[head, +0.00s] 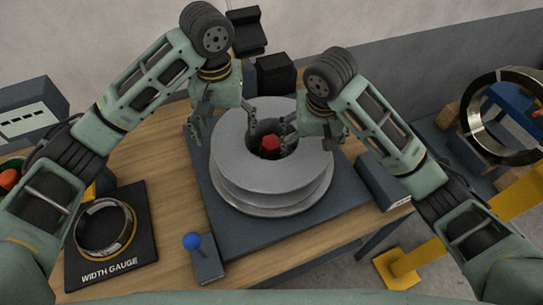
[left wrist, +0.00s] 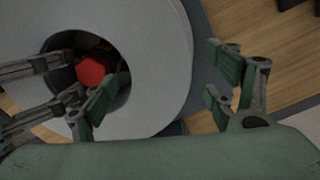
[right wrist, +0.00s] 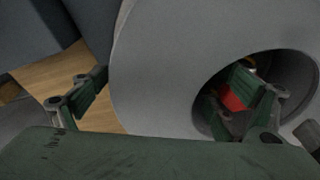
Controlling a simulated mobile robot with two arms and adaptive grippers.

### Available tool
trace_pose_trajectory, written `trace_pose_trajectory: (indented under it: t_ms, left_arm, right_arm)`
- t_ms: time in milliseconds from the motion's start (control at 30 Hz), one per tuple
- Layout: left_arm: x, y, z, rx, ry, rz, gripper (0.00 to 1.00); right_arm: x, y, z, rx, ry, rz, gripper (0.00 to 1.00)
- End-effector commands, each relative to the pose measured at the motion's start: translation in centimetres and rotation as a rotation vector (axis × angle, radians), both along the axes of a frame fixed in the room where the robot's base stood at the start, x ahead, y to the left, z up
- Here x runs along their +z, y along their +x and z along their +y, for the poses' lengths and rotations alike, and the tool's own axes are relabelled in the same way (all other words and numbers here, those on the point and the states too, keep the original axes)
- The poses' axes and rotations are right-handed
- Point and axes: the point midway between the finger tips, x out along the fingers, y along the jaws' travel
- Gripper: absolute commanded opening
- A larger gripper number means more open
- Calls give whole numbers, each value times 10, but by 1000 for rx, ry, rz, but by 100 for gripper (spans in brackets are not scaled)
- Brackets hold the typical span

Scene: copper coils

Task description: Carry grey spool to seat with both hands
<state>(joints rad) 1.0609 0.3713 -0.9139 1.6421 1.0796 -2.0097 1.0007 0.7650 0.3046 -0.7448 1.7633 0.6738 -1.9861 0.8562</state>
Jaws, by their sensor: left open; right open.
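The grey spool (head: 262,192) lies flat on a dark square plate (head: 236,238) on the wooden table. A red knob (head: 270,143) shows in its central hole, also in the left wrist view (left wrist: 91,71). My left gripper (head: 225,114) is open over the spool's far left side, one finger at the hole, the other outside the rim. My right gripper (head: 312,138) is open over the far right side, one finger at the hole, the other towards the outer rim. The spool's wall lies between the fingers in the left wrist (left wrist: 165,60) and right wrist (right wrist: 165,70) views. I cannot tell which thing is the seat.
A width gauge (head: 150,248) with a metal ring stands front left. A blue-knobbed lever (head: 192,242) is near the table's front. A dark box (head: 383,185) sits right of the plate. A large metal ring (head: 475,128) stands at the far right, near a yellow beam (head: 440,242).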

Motion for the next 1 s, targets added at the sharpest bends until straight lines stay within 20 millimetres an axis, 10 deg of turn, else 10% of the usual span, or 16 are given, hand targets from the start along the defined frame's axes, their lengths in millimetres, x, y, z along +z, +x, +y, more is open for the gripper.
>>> trace_pose_trajectory:
  t_ms: [467, 1000]
  left_arm:
    - [62, 0, 1, 2, 2, 0, 79]
    - [62, 0, 1, 1, 1, 1, 79]
  right_arm:
    - [4, 0, 0, 1, 0, -2, 91]
    - [96, -13, -1, 0, -2, -6, 91]
